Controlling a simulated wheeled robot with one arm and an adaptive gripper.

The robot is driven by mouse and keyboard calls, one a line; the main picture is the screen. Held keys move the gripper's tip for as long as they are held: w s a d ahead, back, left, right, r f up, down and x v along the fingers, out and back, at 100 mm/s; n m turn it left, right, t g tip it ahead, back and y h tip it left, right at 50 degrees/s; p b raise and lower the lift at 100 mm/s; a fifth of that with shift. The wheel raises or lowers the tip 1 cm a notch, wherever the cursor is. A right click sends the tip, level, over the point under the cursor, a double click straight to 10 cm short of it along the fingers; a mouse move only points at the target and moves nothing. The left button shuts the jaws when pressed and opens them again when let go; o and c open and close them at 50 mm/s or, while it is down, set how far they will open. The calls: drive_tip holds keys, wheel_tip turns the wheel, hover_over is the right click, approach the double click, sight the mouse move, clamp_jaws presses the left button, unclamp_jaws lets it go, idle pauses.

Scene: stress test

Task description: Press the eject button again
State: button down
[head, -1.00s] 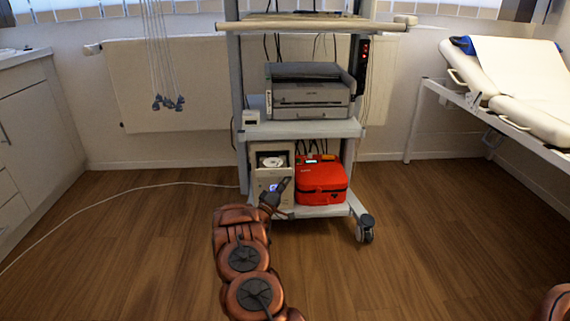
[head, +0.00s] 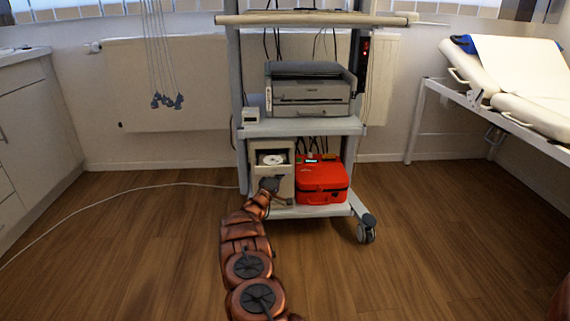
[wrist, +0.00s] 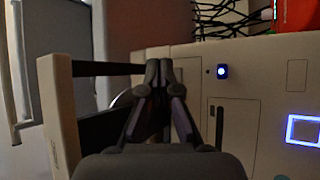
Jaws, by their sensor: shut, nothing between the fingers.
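The beige computer tower (head: 257,188) stands on the cart's bottom shelf. Its disc tray (head: 271,159) is out with a disc in it. In the wrist view the tray's front (wrist: 58,115) sticks out at the left. A small blue-lit button (wrist: 222,71) shows on the tower's face (wrist: 260,90), right of my fingertips. A blue glowing square (wrist: 303,130) sits further right. My gripper (head: 268,184) is in front of the tower; in the wrist view its fingers (wrist: 158,68) are shut and empty, between tray front and blue-lit button. I cannot tell whether they touch the tower. The fingers hide part of the tray.
A red case (head: 321,182) sits right beside the tower. A printer (head: 308,90) stands on the shelf above. A white cable (head: 150,187) runs over the floor at left. An examination couch (head: 500,85) is at right. The wooden floor ahead is mostly clear.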

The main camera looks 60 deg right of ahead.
sight(285, 160)
drive_tip(key=shift+w+d+r, duration=0.1)
drive_tip(key=shift+w+d, duration=0.35)
drive_tip(key=shift+d, duration=0.05)
idle(0.7)
drive_tip(key=shift+d+b, duration=0.1)
drive_tip(key=shift+b, duration=0.25)
idle(0.4)
drive_tip(key=shift+w+d, duration=0.1)
drive_tip(key=shift+w, duration=0.05)
drive_tip(key=shift+d, duration=0.15)
